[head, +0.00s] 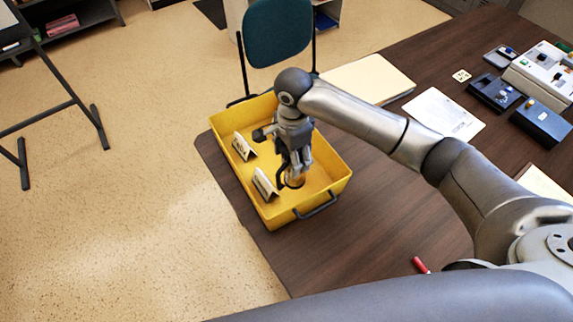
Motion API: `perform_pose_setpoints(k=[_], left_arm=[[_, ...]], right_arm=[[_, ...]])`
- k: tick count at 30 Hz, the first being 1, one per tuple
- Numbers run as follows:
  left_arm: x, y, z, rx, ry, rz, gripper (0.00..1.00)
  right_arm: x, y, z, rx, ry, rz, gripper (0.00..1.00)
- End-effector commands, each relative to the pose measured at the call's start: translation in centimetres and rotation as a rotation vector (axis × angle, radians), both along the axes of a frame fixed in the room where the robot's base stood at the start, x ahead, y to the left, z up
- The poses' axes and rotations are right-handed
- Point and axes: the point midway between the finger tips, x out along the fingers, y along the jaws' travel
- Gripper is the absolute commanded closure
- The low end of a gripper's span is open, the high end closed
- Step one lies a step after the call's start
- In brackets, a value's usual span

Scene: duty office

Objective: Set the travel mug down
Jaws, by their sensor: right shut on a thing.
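My right gripper (294,172) reaches down into the yellow tray (327,160) and is shut on the travel mug (295,181). Only a small tan and dark part of the mug shows below the fingers; the gripper hides the rest. The mug is inside the tray's outline, near its right wall. I cannot tell whether its base touches the tray floor. My left gripper is not in view.
Two folded cards (244,146) (265,185) stand in the left part of the tray. The tray sits at the dark table's (345,240) left corner. A red marker (420,265), papers (444,115) and dark boxes (541,123) lie to the right. A green chair (277,32) stands behind.

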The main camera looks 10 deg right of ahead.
Motion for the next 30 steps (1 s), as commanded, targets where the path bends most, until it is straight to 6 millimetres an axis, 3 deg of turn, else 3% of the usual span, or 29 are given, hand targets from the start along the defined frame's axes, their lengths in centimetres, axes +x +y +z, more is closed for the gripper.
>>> perform_pose_setpoints(k=[14, 26, 27, 30], left_arm=[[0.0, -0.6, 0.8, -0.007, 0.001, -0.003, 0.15], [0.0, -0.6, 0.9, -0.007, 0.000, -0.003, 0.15], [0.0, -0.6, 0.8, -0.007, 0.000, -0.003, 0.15], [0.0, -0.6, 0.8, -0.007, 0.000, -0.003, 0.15]], right_arm=[[0.0, 0.0, -5.7, 0.000, -0.002, 0.004, 0.86], [0.0, 0.0, -6.3, 0.002, -0.003, 0.004, 0.86], [0.0, 0.0, -6.3, 0.001, -0.003, 0.005, 0.32], [0.0, 0.0, -6.3, 0.001, -0.003, 0.005, 0.19]])
